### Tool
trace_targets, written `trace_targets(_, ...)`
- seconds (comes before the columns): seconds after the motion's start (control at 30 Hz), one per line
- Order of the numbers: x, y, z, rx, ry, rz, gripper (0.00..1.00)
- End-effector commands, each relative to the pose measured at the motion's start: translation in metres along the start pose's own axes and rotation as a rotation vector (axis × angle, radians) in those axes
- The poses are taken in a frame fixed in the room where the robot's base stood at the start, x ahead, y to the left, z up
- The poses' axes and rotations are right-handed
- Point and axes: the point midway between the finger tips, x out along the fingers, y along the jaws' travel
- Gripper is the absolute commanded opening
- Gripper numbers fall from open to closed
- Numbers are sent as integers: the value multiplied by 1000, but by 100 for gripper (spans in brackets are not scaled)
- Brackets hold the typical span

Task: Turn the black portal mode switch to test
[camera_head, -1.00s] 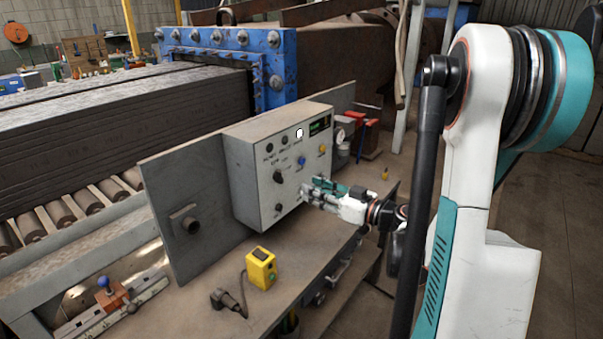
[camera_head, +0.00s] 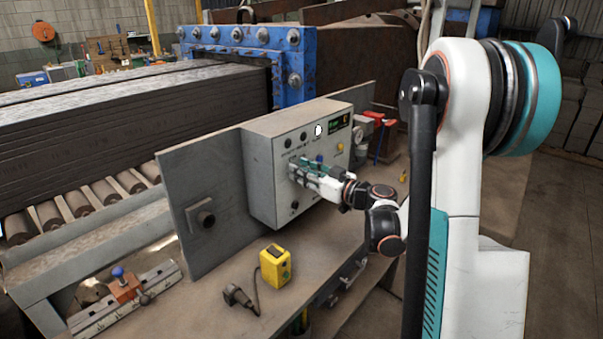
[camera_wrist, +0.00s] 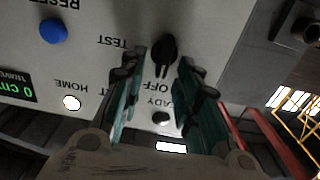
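The grey control box (camera_head: 268,185) stands on the bench with buttons and switches on its front. In the wrist view, upside down, a black switch knob (camera_wrist: 163,50) sits between the labels TEST and OFF. My gripper (camera_wrist: 160,68) is open, with one teal finger on each side of the knob and a gap visible; I cannot tell whether either finger touches it. In the head view my gripper (camera_head: 297,168) is at the box's front and hides this knob. Another black knob (camera_head: 295,204) is lower on the box.
A blue button (camera_wrist: 54,31), a white lit lamp (camera_wrist: 72,102) and a green display (camera_wrist: 17,91) are on the panel. A yellow device (camera_head: 275,266) and a black plug (camera_head: 238,297) lie on the bench in front of the box.

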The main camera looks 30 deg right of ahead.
Motion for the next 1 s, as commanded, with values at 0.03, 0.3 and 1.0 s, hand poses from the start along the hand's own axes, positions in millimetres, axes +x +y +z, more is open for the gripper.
trace_targets(0.03, 4, 0, 0, 0, 0, -1, 30)
trace_targets(0.3, 7, 0, 0, 0, 0, 0, 30)
trace_targets(1.0, 6, 1, 0, 50, 0, 0, 0)
